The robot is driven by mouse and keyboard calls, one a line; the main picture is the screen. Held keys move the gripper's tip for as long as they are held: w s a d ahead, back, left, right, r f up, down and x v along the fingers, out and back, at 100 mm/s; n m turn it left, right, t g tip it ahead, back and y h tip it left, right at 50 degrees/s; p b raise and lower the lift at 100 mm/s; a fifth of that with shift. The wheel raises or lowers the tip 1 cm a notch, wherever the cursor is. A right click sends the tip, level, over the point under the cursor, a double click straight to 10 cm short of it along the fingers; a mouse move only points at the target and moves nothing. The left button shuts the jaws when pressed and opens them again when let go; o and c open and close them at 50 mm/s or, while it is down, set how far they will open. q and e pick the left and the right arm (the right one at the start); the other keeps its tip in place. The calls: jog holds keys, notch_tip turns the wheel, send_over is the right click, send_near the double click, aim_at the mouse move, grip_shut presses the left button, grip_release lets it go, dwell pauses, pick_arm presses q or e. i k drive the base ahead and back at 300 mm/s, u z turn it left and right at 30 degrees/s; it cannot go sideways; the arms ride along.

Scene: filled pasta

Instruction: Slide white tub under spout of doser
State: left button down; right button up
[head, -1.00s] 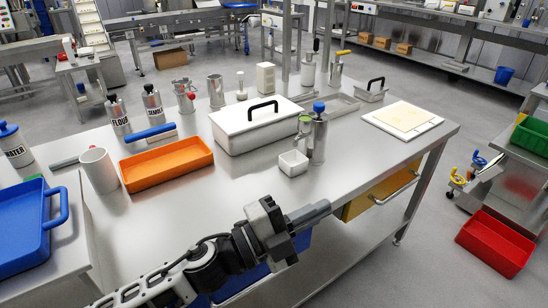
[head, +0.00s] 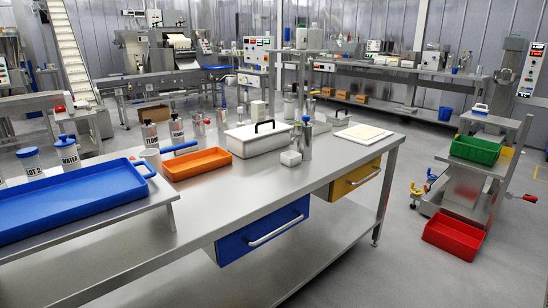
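The small white tub (head: 290,158) stands upright on the steel table (head: 262,188), close to the left and near side of the doser. The doser (head: 305,142) is a grey metal cylinder with a blue knob on top. The spout is too small to make out, so I cannot tell whether the tub is directly beneath it. Neither of my grippers is in view.
An orange tray (head: 197,164) and a lidded white box (head: 262,137) stand left of the doser, and a cream board (head: 363,134) lies to the right. A blue tray (head: 75,198) fills the left side. The table front is clear.

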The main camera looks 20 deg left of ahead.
aim_at(290, 159)
jog(key=z, duration=0.55)
jog(key=i, duration=1.85)
jog(key=u, duration=0.75)
